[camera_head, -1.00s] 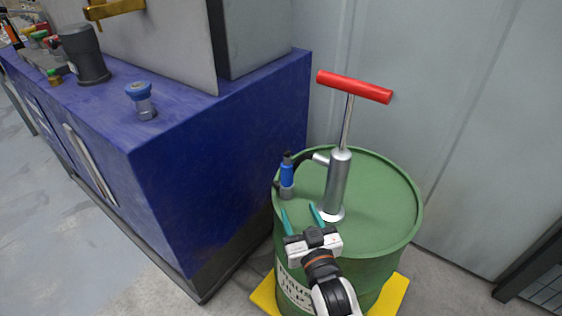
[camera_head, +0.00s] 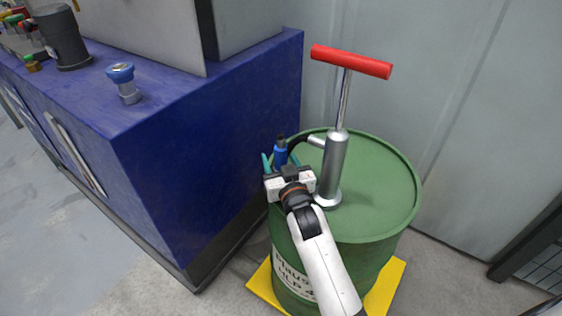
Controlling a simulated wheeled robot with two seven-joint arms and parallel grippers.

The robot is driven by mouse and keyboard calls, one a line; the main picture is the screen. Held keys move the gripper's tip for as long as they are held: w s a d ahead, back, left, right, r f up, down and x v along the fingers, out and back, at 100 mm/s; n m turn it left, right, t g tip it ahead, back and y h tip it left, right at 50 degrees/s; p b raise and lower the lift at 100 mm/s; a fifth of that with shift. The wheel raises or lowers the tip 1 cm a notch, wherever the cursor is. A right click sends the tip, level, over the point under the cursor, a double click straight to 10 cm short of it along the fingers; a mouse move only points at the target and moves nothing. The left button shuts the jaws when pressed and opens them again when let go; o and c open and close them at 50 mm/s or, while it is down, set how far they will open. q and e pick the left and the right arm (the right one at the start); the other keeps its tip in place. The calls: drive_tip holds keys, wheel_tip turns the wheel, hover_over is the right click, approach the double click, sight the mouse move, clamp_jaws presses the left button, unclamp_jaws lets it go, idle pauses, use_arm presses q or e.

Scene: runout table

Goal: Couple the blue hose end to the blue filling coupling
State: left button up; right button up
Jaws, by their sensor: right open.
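The blue hose end (camera_head: 280,152) stands upright at the left rim of the green drum, beside the hand pump. My right gripper (camera_head: 280,163) is open, with its teal fingers on either side of the hose end. The gripper body hides the lower part of the hose end, and I cannot tell whether the fingers touch it. The blue filling coupling (camera_head: 121,74) has a blue cap on a metal stem and stands on top of the blue cabinet at the left. My left gripper is not in view.
The green drum (camera_head: 375,190) stands on a yellow base (camera_head: 385,287). The pump (camera_head: 333,170) with its red T-handle (camera_head: 350,61) rises close to my right gripper. The blue cabinet (camera_head: 210,150) carries a dark cylinder (camera_head: 62,38) and a grey housing. A grey wall is behind.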

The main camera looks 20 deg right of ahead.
drive_tip(key=shift+w, duration=0.3)
drive_tip(key=c, duration=1)
drive_tip(key=shift+r, duration=0.1)
clamp_jaws()
